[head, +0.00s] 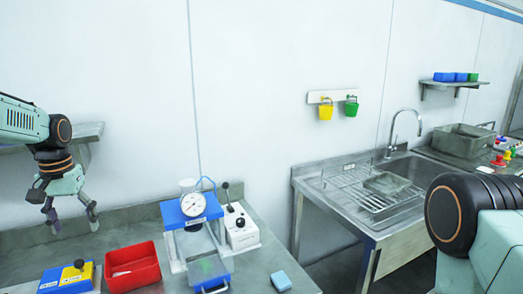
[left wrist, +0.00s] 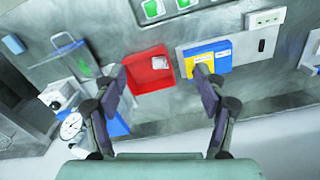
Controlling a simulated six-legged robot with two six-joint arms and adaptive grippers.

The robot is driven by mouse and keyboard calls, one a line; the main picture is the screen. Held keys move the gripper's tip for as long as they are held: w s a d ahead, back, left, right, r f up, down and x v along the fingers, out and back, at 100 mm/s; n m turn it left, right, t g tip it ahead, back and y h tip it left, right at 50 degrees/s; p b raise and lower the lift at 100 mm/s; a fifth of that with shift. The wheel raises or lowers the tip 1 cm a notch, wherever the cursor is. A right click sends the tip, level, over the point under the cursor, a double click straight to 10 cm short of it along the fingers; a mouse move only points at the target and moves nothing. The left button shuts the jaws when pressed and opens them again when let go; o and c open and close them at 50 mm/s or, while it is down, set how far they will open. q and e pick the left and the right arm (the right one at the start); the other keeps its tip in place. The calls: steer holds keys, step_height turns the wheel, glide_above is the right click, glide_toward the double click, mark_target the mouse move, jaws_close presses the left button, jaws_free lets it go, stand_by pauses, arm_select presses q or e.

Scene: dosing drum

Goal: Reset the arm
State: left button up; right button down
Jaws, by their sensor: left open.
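My left gripper (head: 72,222) hangs at the left of the head view, fingers pointing down and spread apart, with nothing between them. It is above the steel counter's left part, up and left of the red bin. In the left wrist view my left gripper (left wrist: 160,88) shows two separated dark fingers, the red bin (left wrist: 149,68) beyond them and the blue and yellow block (left wrist: 208,56) near the right finger. My right arm's dark joint shows at the right edge of the head view; its gripper is out of view.
The red bin (head: 132,266) and blue and yellow box (head: 68,278) stand on the counter (head: 262,262). A blue press with a dial gauge (head: 193,205) and a joystick box (head: 241,232) stand right of them. A wall shelf (head: 90,131) is behind my left arm. A sink stands right.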

arm_select(q)
steer(key=s+d+f+m, duration=0.1)
steer(key=d+f, duration=0.8)
steer(key=f, duration=0.5)
steer(key=shift+m+h, duration=0.4)
steer(key=shift+m, duration=0.1)
steer(key=s+d+f, duration=0.2)
steer(key=s+f, duration=0.1)
steer(key=s+d+f, duration=0.2)
steer(key=s+f, duration=0.1)
steer(key=s+d+f, duration=0.3)
steer(key=shift+d+f, duration=0.1)
steer(key=shift+f, duration=0.25)
steer(key=s+d+f, duration=0.3)
steer(key=s+f, duration=0.1)
steer(key=s, duration=0.4)
steer(key=s+d+f, duration=0.3)
steer(key=s, duration=0.5)
steer(key=s+r, duration=0.1)
steer(key=s, duration=1.1)
step_height(320, 180, down, 20)
steer(key=b, duration=2)
steer(key=shift+w+d+y, duration=0.3)
steer(key=shift+w+d, duration=0.05)
steer(key=shift+d, duration=0.05)
arm_select(e)
step_height(320, 180, down, 20)
steer(key=shift+f, duration=0.15)
